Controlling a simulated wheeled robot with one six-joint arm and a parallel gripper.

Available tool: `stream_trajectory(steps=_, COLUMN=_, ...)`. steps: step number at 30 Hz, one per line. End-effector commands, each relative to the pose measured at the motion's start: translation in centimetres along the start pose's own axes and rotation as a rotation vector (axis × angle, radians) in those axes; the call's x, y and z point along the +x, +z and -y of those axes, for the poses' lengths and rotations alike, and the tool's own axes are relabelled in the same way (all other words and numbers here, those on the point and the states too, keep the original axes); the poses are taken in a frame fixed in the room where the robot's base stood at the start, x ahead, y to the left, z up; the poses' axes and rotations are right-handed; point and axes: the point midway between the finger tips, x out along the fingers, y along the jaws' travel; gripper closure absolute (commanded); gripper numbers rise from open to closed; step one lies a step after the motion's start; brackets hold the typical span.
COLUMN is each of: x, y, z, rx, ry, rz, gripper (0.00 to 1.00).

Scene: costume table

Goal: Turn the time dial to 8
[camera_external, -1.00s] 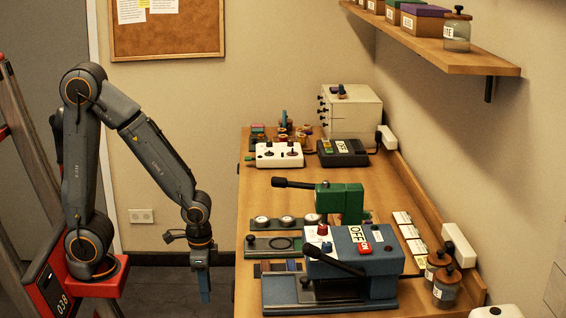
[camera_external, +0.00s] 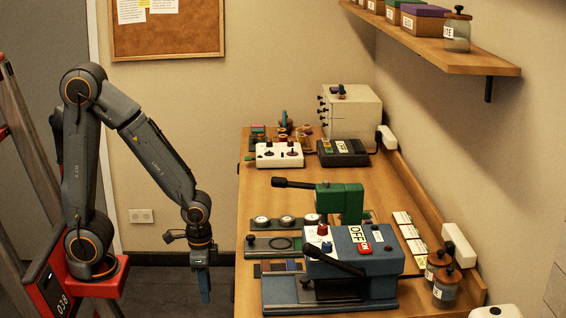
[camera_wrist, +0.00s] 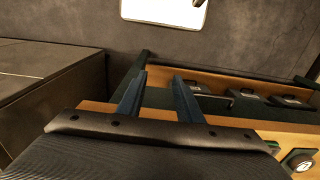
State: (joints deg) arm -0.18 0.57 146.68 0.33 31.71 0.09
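No dial with readable time marks shows clearly, so I cannot tell which knob is the time dial. The blue press (camera_external: 355,240) at the front of the table has an OFF/ON switch (camera_external: 360,236), a red knob (camera_external: 322,230) and a black lever (camera_external: 334,261). The white box (camera_external: 279,155) farther back has small dark knobs. In the wrist view a round dark dial-like part (camera_wrist: 300,161) shows at the lower right; its marks are too small to read. My gripper (camera_external: 206,297) hangs pointing down left of the table. In the wrist view my gripper (camera_wrist: 159,75) has its fingers apart and empty.
The green press (camera_external: 340,200) stands behind the blue one, its lever reaching left. A rail with several round pieces (camera_external: 285,221) lies near the table's left edge. Glass jars (camera_external: 446,288) stand front right.

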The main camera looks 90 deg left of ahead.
Motion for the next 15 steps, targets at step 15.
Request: stream_trajectory(steps=15, x=-13.4, y=-16.2, z=-1.9, rx=0.537, ry=-0.011, rz=0.034, gripper=0.59)
